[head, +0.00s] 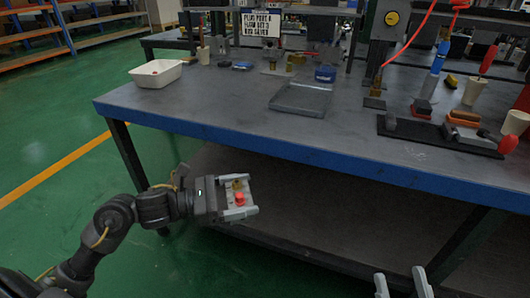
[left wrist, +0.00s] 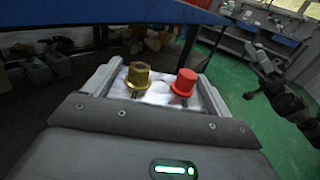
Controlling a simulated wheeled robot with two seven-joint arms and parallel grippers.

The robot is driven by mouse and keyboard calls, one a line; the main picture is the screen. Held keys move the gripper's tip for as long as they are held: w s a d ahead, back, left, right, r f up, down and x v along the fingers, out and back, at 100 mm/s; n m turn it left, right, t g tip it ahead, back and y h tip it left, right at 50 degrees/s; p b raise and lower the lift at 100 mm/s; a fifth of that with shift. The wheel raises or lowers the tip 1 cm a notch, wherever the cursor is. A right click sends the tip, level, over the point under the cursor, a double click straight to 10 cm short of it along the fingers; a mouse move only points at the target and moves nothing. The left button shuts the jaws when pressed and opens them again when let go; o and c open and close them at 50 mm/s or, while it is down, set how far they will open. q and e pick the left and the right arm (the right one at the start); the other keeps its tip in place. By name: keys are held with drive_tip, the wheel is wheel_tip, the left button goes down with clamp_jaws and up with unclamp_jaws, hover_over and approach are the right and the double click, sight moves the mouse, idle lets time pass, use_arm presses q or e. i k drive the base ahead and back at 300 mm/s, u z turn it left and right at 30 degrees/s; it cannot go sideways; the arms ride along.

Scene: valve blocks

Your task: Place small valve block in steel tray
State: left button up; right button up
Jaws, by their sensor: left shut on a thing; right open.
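The small valve block (head: 229,200) is a silvery block with a brass fitting and a red cap on top. My left gripper (head: 249,196) is shut on it, below and in front of the table's blue front edge. In the left wrist view the valve block (left wrist: 157,92) sits between the two grey fingers, with the brass fitting on the left and the red cap on the right. The steel tray (head: 301,99) is a shallow grey tray on the table top, empty as far as I see. My right gripper (head: 401,283) is open and empty at the bottom edge of the head view.
The table (head: 205,110) has a blue front edge (head: 330,157) between my left gripper and the tray. A white bin (head: 156,73) stands at the left. A blue object (head: 325,73) and brass parts lie behind the tray. A dark board (head: 437,134) with tools is at right.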

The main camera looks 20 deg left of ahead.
sight(309, 108)
drive_tip(key=u, duration=1.75)
drive_tip(key=k, duration=1.2)
drive_tip(key=z, duration=1.65)
drive_tip(key=i, duration=0.5)
drive_tip(key=z, duration=0.05)
